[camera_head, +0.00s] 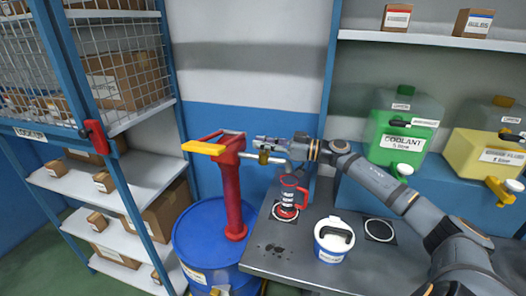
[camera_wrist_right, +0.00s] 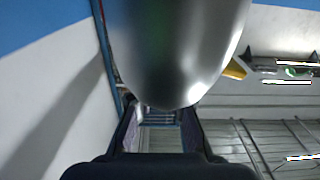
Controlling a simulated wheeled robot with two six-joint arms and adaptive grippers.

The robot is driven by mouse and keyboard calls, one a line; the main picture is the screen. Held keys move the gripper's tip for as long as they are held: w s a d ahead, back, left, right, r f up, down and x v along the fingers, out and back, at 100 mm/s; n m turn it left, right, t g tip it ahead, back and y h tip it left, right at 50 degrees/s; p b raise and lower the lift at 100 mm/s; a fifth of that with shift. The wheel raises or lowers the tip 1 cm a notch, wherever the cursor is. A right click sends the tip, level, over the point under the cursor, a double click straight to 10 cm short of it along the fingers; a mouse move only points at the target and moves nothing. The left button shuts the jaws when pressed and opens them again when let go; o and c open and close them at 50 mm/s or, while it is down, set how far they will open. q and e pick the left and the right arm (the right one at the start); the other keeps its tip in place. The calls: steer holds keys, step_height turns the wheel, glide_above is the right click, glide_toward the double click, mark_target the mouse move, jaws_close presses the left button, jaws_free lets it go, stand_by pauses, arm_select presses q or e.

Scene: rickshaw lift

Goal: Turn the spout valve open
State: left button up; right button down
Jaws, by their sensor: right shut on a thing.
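A red hand pump (camera_head: 232,190) with a yellow handle (camera_head: 204,148) stands on a blue drum (camera_head: 205,245). Its silver spout (camera_head: 248,156) points right, with a small brass-coloured spout valve (camera_head: 264,157) near its end. My right gripper (camera_head: 268,145) reaches in from the right and is shut on the spout valve, whose grasped part is mostly hidden. In the right wrist view a large silver rounded surface (camera_wrist_right: 180,45) fills the space just before the fingers (camera_wrist_right: 160,125). My left gripper is out of view.
A white tub (camera_head: 333,240) stands on the grey bench (camera_head: 285,252), right of the jug and below my right arm. Green (camera_head: 403,130) and yellow (camera_head: 485,150) fluid containers stand behind on the right. A blue locker rack (camera_head: 62,135) with cartons stands on the left.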

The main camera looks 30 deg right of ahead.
steer(key=shift+f, duration=0.35)
steer(key=c, duration=1.3)
jaws_free()
steer(key=shift+s, duration=0.1)
steer(key=shift+d+r, duration=0.1)
steer(key=shift+r, duration=0.05)
step_height(320, 180, up, 10)
